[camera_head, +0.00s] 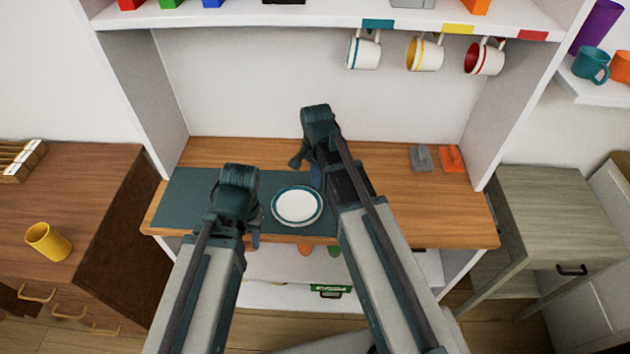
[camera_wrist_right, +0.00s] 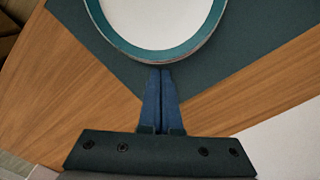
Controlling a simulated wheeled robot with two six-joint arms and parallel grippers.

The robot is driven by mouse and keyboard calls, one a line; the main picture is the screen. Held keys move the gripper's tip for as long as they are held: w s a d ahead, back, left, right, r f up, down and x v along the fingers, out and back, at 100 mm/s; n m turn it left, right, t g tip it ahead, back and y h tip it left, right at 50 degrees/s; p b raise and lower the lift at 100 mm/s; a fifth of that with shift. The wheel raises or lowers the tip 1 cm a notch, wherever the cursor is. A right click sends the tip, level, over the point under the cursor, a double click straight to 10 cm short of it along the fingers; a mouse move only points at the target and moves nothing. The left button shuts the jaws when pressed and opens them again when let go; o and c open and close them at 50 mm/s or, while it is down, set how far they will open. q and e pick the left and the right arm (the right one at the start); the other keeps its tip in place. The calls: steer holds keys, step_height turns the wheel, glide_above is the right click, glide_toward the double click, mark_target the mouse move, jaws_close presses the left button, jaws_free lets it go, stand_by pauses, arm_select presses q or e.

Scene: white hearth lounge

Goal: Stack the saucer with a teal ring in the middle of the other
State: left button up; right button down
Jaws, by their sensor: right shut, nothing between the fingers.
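A white saucer with a teal ring (camera_head: 297,206) lies flat on the dark teal mat (camera_head: 185,205) near the front of the wooden counter. It also fills the top of the right wrist view (camera_wrist_right: 150,48). I cannot make out a second saucer as a separate thing. My right gripper (camera_head: 316,180) is at the saucer's far side; in its wrist view the fingertips (camera_wrist_right: 160,72) are together, empty, right by the saucer's rim. Whether they touch it I cannot tell. My left gripper (camera_head: 256,241) is left of the saucer near the counter's front edge; its finger gap is hidden.
Grey (camera_head: 421,158) and orange (camera_head: 452,158) objects stand at the counter's right. Mugs with teal (camera_head: 363,52), yellow (camera_head: 425,54) and red (camera_head: 485,58) insides hang under the shelf. A yellow cup (camera_head: 47,241) is on the left cabinet. Side walls bound the counter.

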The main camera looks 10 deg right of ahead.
steer(key=w+d, duration=0.1)
steer(key=d+r+p, duration=0.1)
steer(key=d, duration=0.1)
steer(key=shift+w, duration=0.4)
step_height(320, 180, up, 9)
steer(key=p, duration=0.9)
steer(key=shift+a, duration=0.15)
steer(key=shift+s, duration=0.1)
